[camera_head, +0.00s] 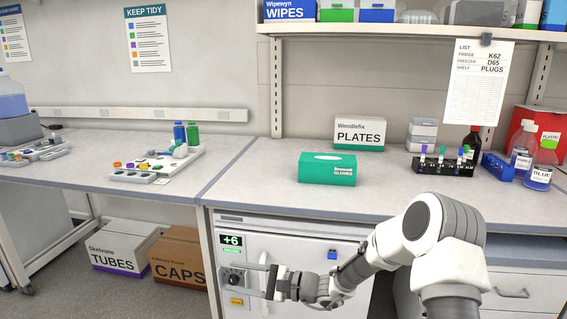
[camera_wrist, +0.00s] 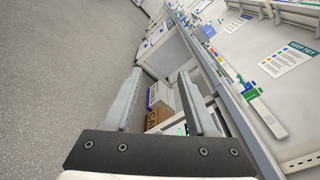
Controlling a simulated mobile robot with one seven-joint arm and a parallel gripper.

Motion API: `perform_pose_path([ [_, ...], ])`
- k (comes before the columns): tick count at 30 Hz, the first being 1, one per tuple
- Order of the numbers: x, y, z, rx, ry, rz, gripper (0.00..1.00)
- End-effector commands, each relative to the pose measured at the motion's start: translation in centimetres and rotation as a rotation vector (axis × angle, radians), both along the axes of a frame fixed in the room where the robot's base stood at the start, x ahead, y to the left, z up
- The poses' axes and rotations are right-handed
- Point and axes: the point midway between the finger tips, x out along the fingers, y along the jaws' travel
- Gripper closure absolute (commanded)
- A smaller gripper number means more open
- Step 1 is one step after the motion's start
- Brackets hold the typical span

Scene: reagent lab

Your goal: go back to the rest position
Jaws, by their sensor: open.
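My gripper (camera_head: 244,278) is at the end of my bent arm, low in front of the white fridge (camera_head: 290,237) under the bench. Its fingers point left, beside the fridge's control panel with a green +6 display (camera_head: 231,240). In the wrist view my gripper (camera_wrist: 160,72) is open, with two grey fingers well apart and nothing between them. Whether a finger touches the fridge front cannot be told. My arm hides part of the fridge front.
The bench top (camera_head: 260,190) above holds a green glove box (camera_head: 327,170), a plates box (camera_head: 359,133), a tube rack (camera_head: 443,166) and bottles (camera_head: 538,170). Boxes marked TUBES (camera_head: 122,249) and CAPS (camera_head: 180,256) stand on the floor at left. Open grey floor (camera_wrist: 60,70) shows in the wrist view.

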Motion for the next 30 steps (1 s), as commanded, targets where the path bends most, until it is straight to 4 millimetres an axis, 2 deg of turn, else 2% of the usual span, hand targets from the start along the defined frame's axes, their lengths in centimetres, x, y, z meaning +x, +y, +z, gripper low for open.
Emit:
perform_pose_path([
  [1,-1.2,0.1,1.2,-0.052,-0.038,0.047,0.43],
  [3,-2.9,0.1,2.3,-0.124,-0.083,0.112,0.43],
  [8,-6.8,-0.6,4.5,-0.291,-0.178,0.243,0.43],
  [14,-11.2,-2.7,6.6,-0.510,-0.290,0.374,0.43],
  [23,-17.2,-7.6,9.4,-0.848,-0.446,0.507,0.43],
  [30,-21.3,-12.4,11.7,-1.116,-0.560,0.557,0.43],
])
